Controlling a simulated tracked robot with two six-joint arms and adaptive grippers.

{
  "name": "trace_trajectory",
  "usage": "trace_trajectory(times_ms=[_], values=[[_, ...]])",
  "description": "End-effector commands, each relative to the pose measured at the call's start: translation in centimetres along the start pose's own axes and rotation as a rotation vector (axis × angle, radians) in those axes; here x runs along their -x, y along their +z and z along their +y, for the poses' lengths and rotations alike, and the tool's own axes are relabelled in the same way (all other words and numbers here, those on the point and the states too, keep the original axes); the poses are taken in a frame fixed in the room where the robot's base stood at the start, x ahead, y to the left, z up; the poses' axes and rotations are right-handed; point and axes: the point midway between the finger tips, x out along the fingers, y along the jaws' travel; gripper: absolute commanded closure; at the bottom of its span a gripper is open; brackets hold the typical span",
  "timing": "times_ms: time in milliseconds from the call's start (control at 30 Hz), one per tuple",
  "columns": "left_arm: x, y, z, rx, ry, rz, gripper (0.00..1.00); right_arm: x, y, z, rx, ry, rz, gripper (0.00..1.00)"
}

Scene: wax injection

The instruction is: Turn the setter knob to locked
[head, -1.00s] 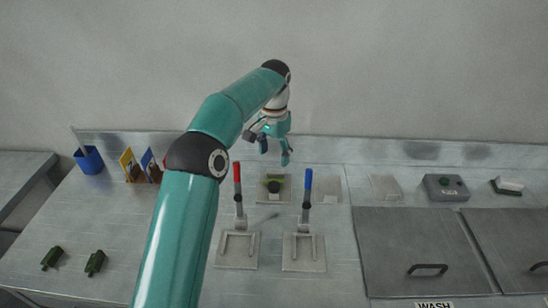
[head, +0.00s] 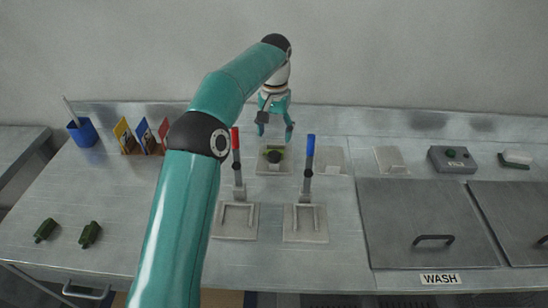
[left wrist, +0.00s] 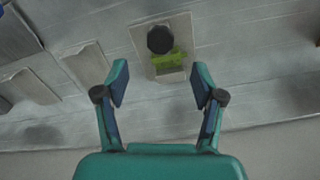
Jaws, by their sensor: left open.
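The setter knob (head: 274,156) is a round black knob on a pale plate (head: 262,169) towards the back of the bench, with a yellow-green part (head: 268,150) beside it. In the left wrist view the black knob (left wrist: 160,39) and the yellow-green part (left wrist: 168,62) lie ahead of the fingertips. My left gripper (head: 275,133) is open and empty, pointing down above and behind the knob; in the wrist view it (left wrist: 160,82) shows its two fingers wide apart, not touching the knob. I cannot read the knob's setting. My right gripper is not in view.
A red-handled lever (head: 236,150) and a blue-handled lever (head: 309,160) stand in front of the knob on either side. A grey box with a button (head: 451,159) and lidded WASH basins (head: 420,220) are to the right. A blue cup (head: 83,132) stands back left.

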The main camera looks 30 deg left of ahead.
Motion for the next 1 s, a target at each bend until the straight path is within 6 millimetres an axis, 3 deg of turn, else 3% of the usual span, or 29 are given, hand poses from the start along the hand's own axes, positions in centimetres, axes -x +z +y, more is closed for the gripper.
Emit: trace_trajectory(times_ms=[200,400,833,1000], values=[[-4.6,0.1,-0.1,0.001,0.000,-0.003,0.32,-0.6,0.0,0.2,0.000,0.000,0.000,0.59],[-7.1,0.0,-0.1,0.001,0.000,-0.001,0.32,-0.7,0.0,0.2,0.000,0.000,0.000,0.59],[-8.1,0.0,-0.1,0.001,0.001,0.001,0.32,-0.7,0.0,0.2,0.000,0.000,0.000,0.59],[-8.0,0.0,-0.1,0.001,0.001,0.001,0.58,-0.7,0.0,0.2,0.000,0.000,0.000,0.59]])
